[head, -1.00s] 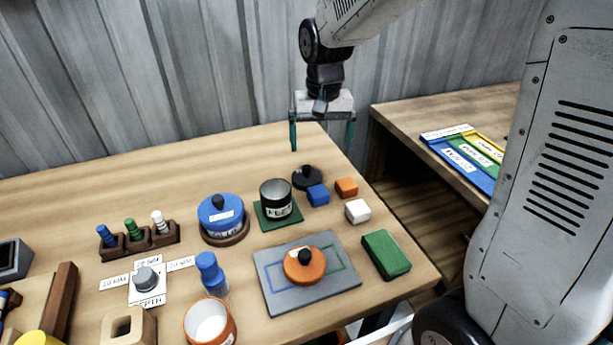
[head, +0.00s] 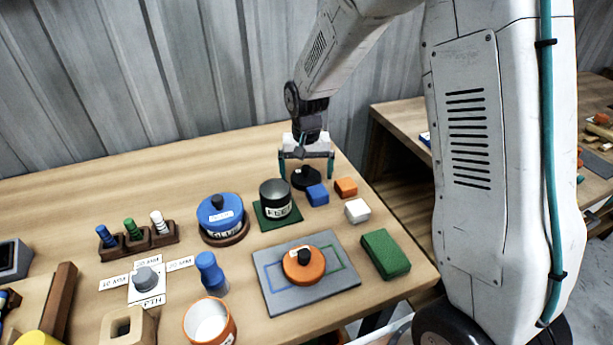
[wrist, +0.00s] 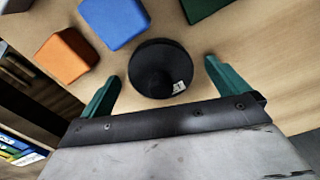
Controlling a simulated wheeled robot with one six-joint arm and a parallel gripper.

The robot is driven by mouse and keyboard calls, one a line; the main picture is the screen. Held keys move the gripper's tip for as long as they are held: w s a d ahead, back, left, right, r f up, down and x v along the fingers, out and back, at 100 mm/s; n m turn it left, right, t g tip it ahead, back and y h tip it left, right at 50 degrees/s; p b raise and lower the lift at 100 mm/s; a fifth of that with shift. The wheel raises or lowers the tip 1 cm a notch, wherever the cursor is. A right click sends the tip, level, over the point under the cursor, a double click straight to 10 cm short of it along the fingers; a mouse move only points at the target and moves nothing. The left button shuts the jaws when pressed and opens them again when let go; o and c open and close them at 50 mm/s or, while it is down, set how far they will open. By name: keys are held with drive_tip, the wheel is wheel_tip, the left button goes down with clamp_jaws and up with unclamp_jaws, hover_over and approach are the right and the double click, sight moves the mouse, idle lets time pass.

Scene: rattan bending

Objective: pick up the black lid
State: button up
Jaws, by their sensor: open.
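The black lid (head: 306,180) is a round disc with a knob, lying on the table behind the blue cube. It also shows in the wrist view (wrist: 150,62), with a small white label on it. My gripper (head: 306,175) is open and empty, above the lid at the table's far right part. In the wrist view its two green fingers (wrist: 160,78) stand on either side of the lid, apart from it. The lid's contact with the table is partly hidden.
A blue cube (head: 317,195), an orange cube (head: 346,188) and a white block (head: 357,211) sit close by. A dark pot (head: 275,194) stands on a green mat left of the lid. Bare table (head: 150,185) lies further left.

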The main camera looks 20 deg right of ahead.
drive_tip(key=c, duration=1)
drive_tip(key=shift+c, duration=0.2)
